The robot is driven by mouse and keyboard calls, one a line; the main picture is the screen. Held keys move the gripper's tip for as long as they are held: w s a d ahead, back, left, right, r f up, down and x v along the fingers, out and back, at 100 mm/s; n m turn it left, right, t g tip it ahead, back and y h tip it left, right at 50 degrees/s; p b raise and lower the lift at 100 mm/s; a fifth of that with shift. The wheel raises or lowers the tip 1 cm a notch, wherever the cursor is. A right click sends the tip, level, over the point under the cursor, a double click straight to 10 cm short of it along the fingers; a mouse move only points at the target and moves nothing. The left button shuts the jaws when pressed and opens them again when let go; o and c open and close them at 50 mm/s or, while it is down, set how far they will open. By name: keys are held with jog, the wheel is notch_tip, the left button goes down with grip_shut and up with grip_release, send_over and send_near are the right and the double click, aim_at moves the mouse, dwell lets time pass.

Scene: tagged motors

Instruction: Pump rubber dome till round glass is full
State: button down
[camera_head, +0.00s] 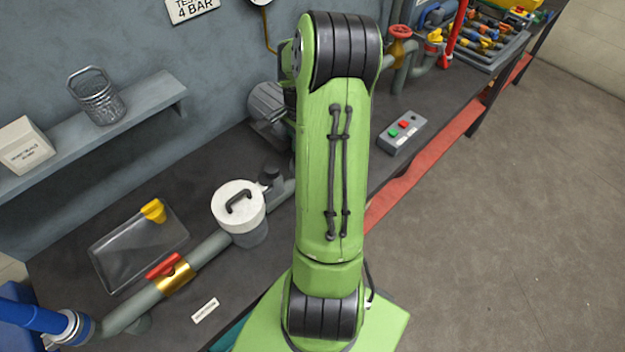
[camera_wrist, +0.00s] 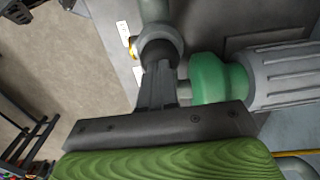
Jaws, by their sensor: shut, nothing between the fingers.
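My gripper (camera_wrist: 158,68) is shut and empty in the wrist view. Its fingertips meet the lower edge of a dark rounded cap, apparently the rubber dome (camera_wrist: 158,49), on a grey round fitting. I cannot tell whether they press on it or only overlap it. A small yellow rim (camera_wrist: 132,47) shows at the fitting's left side; it may belong to the round glass, but its face and any fill level are hidden. In the head view my green arm covers the middle of the bench and hides the gripper; I cannot make out the dome or round glass there.
A ribbed grey motor (camera_wrist: 285,75) with a green collar (camera_wrist: 212,80) lies close right of my fingers. In the head view a lidded white pot (camera_head: 238,205), pipe (camera_head: 205,252), clear tray (camera_head: 120,258) and button box (camera_head: 402,133) stand on the bench.

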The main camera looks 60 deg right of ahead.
jog(key=shift+f+b, duration=0.7)
jog(key=shift+f, duration=0.3)
jog(key=shift+r+p, duration=1.3)
jog(key=shift+r, duration=0.3)
notch_tip(320, 180, up, 7)
jog(key=p, duration=0.5)
